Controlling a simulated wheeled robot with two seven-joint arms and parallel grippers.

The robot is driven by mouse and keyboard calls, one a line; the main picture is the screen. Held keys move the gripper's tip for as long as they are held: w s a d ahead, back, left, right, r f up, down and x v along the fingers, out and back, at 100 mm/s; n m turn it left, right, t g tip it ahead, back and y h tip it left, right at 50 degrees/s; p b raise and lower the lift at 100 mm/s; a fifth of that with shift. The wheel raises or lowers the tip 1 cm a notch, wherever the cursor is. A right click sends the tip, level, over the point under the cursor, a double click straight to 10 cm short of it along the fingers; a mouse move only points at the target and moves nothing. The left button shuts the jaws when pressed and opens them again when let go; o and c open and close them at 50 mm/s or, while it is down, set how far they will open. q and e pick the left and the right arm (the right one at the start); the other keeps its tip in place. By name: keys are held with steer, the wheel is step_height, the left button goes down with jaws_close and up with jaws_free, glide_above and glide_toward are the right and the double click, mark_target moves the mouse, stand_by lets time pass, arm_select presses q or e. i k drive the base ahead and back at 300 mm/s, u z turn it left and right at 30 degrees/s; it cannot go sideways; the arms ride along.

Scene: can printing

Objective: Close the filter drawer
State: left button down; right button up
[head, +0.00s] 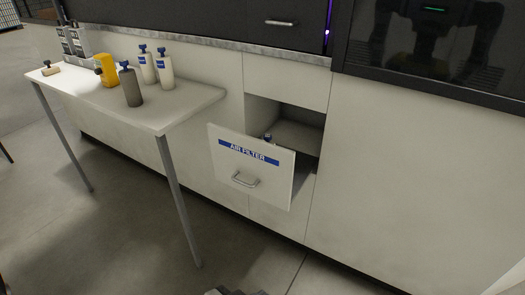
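The filter drawer (250,163) is pulled out of the white cabinet, below a plain closed panel. Its white front carries a blue "AIR FILTER" label and a metal bar handle (245,180). Behind the front, the open drawer bay (290,117) shows a grey interior. A small dark and blue item (267,137) shows just behind the front's top edge, mostly hidden. Neither of my grippers can be made out in the head view. A dark piece at the bottom edge appears to be part of my own body.
A white table (190,98) stands left of the drawer, with several bottles (131,86) and a yellow container (106,70). Its near leg (180,195) stands left of the drawer front. A dark machine (430,45) sits above the cabinet. The floor before the drawer is clear.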

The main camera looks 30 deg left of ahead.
mark_target(273, 175)
steer(key=u, duration=0.1)
steer(key=i, duration=0.85)
steer(key=u, duration=0.75)
steer(key=i, duration=0.3)
steer(key=u, duration=0.25)
